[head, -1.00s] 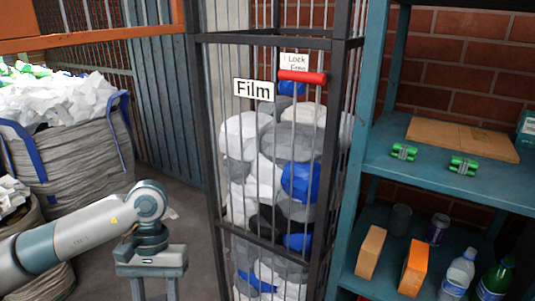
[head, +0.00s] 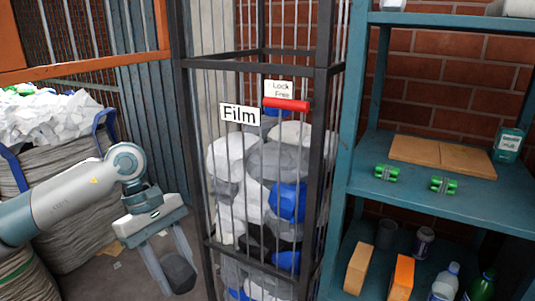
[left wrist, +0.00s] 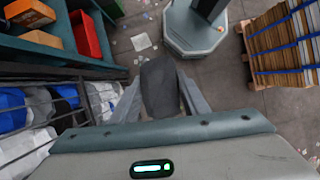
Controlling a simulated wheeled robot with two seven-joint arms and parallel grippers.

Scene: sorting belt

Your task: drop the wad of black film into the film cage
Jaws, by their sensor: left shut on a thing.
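The wad of black film (head: 179,273) is a dark, angular lump held between the fingertips of my left gripper (head: 168,262), low and to the left of the cage in the head view. The wad also shows between the fingers in the left wrist view (left wrist: 160,88). The film cage (head: 193,160) is a tall, dark-framed barred cage with a "Film" sign (head: 240,114) and a red handle (head: 286,104) below a "Lock Free" label. White, grey, blue and black wads fill much of it. The gripper and wad are outside the cage. My right gripper is not in view.
A teal shelf (head: 450,199) stands right of the cage, holding green-wrapped items (head: 386,172), boards, boxes and bottles. A large sack of white scraps (head: 50,125) stands at left. Small litter lies on the floor. The left wrist view shows a pallet stack (left wrist: 285,45).

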